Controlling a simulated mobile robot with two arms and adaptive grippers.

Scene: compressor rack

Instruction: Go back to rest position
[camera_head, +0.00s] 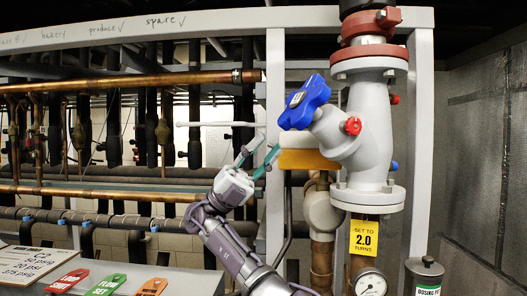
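My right gripper (267,147) is raised in the middle of the view, at the end of my grey and purple arm. Its two dark fingers with teal parts stand apart, with nothing visible between them. It is left of and below the blue valve handwheel (306,101), and apart from it in the picture. The handwheel sits on a large grey valve body (364,148). How far the gripper is from the valve in depth is hard to tell. My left gripper is not in view.
Copper and dark pipes (120,83) fill the left. A pressure gauge (370,284) and a dosing pot (425,272) are at lower right. Coloured tags (105,286) are at lower left.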

